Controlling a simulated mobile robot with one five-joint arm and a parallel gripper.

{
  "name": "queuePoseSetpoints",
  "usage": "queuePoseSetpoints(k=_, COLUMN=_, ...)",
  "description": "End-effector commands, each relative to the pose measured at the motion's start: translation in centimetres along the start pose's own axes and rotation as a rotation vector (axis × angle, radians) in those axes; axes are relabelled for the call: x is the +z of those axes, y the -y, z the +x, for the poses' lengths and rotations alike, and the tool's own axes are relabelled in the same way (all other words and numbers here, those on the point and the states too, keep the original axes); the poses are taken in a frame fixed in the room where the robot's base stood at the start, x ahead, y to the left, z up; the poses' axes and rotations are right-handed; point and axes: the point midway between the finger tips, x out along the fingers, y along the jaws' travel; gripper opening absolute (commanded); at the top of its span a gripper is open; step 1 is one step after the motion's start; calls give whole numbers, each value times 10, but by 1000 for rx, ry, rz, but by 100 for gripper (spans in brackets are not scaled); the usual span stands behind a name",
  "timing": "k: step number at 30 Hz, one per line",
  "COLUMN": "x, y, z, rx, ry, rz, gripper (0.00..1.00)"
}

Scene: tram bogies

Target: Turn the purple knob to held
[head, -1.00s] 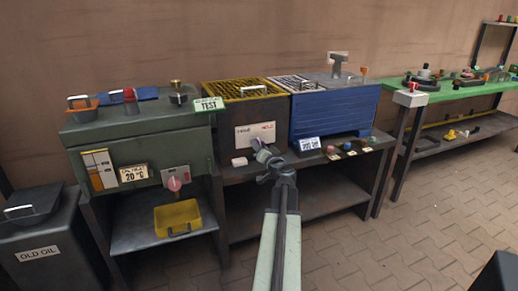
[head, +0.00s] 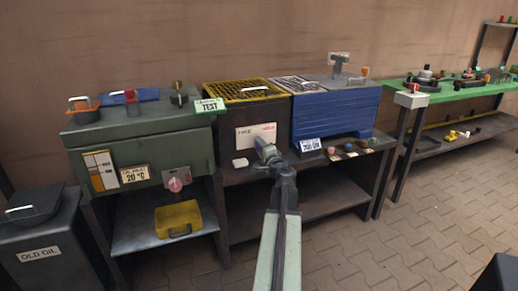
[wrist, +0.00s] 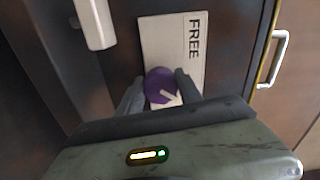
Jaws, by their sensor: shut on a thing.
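The purple knob (wrist: 159,84) sits on a pale plate (wrist: 170,40) in the wrist view, with the word FREE at the plate's upper part. A white pointer mark on the knob slants to the lower right, away from FREE. My gripper (wrist: 159,88) is shut on the knob, one finger on each side. In the wrist view the plate's lower part is hidden behind my gripper. In the head view the plate (head: 247,139) shows FREE at left and red lettering at right, on the front of the yellow-grilled box. My gripper (head: 264,149) covers most of the knob there.
A white block (head: 240,162) lies on the bench left of my gripper. A blue box (head: 335,117) and several small coloured knobs (head: 349,148) are at right. A green cabinet (head: 140,140) stands at left, with a yellow bin (head: 178,217) below.

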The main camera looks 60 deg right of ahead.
Motion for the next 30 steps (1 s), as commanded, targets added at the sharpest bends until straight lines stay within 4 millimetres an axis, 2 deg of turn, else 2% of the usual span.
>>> queuePoseSetpoints(k=20, x=4, y=0, z=-2, rx=1, ry=9, rz=63, gripper=2)
queuePoseSetpoints(k=21, x=4, y=0, z=-2, rx=1, ry=9, rz=63, gripper=45)
queuePoseSetpoints(k=23, x=4, y=0, z=-2, rx=1, ry=8, rz=63, gripper=62)
queuePoseSetpoints(k=30, x=2, y=0, z=-1, rx=1, ry=5, rz=63, gripper=64)
